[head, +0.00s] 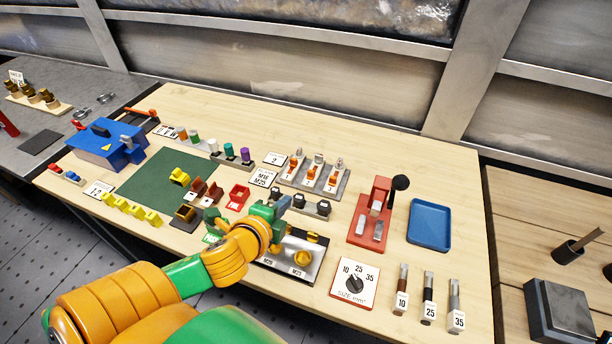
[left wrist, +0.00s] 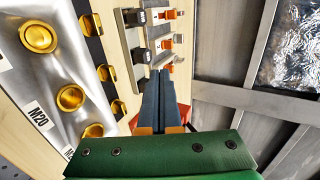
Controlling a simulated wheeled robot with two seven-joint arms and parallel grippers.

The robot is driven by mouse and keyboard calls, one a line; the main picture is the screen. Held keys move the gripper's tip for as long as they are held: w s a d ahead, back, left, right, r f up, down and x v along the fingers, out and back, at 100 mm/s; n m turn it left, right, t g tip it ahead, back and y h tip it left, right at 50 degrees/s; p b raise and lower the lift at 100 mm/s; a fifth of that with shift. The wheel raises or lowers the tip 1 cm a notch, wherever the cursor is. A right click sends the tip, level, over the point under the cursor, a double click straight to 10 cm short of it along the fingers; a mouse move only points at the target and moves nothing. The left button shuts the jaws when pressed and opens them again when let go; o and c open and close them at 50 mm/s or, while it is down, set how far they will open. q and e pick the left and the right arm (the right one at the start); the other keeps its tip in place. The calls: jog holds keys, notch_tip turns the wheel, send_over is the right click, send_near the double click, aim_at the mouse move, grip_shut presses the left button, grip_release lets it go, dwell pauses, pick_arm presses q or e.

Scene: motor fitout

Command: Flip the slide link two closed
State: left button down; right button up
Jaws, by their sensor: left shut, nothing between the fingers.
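A grey plate (head: 302,184) behind my left gripper carries three slide links with orange parts and pale metal tops. The middle link (head: 312,172) stands between the other two; no number is readable on it. In the left wrist view, orange link parts (left wrist: 168,42) show beyond the fingertips. Whether each link is open or closed is too small to tell. My left gripper (head: 283,203) is shut and empty, just in front of the plate and apart from the links. Its closed fingers also show in the left wrist view (left wrist: 160,78). My right gripper is not in view.
A row of dark blocks (head: 323,208) stands close beside my fingers. A metal panel with brass knobs (head: 303,257) lies under my left wrist. A red stand with a black knob (head: 372,210) and a blue tray (head: 430,224) are to the right. Bare table lies behind the plate.

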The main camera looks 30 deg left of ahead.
aim_at(300, 195)
pick_arm(q)
jog(key=b+x, duration=0.2)
jog(key=x, duration=0.1)
jog(key=shift+s+f, duration=0.1)
jog(key=shift+f, duration=0.15)
jog(key=x, duration=0.7)
jog(key=shift+w+a+r, duration=0.15)
jog(key=shift+w+r, duration=0.1)
jog(key=w, duration=0.3)
jog(key=shift+w+a+p, duration=0.25)
jog(key=shift+a+p, duration=0.05)
jog(key=shift+a, duration=0.1)
jog(key=shift+w+f, duration=0.1)
jog(key=shift+w, duration=0.25)
jog(key=shift+s, duration=0.1)
